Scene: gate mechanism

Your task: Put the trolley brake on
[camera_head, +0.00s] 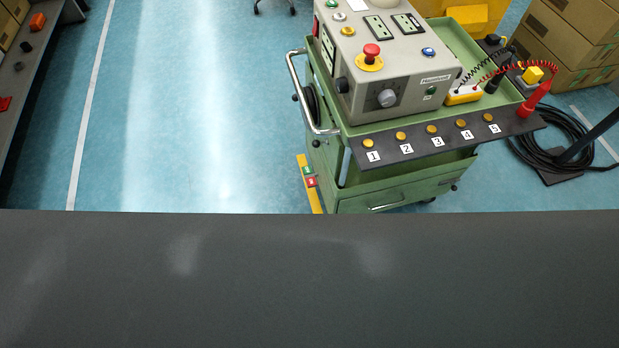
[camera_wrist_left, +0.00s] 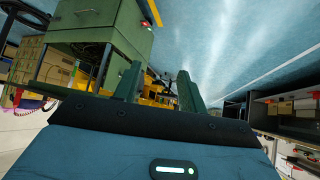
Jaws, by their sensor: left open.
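The green trolley (camera_head: 395,196) stands right of centre in the head view, with a grey control box (camera_head: 385,70) on top and a metal push handle (camera_head: 300,95) on its left. I cannot tell which part is the brake. My left gripper (camera_wrist_left: 158,88) is open and empty in the left wrist view, apart from the green cabinet body (camera_wrist_left: 100,25) seen at upper left. My right gripper is in neither view.
A dark grey surface (camera_head: 300,280) fills the lower head view and hides the floor there. Blue floor (camera_head: 220,110) left of the trolley is clear. A cable coil (camera_head: 550,145) and cardboard boxes (camera_head: 575,45) are at right. A bench (camera_head: 38,60) is at left.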

